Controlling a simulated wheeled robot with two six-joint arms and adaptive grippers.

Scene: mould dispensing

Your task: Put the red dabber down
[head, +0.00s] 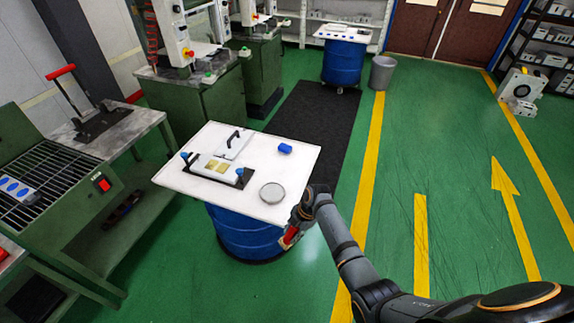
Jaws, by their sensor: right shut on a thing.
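My right gripper (291,237) is beside the right front edge of the white tabletop, in front of the blue drum. It is shut on the red dabber (289,238), which shows as a small red piece below the gripper. Much of the dabber is hidden by the gripper. The white tabletop (190,188) rests on a blue drum (240,228). My left gripper is not in view.
On the tabletop are a round grey dish (272,193), a blue object (285,148) and an open mould (214,168) with a handled lid (233,145). Green machines and a grated bench (45,175) stand left.

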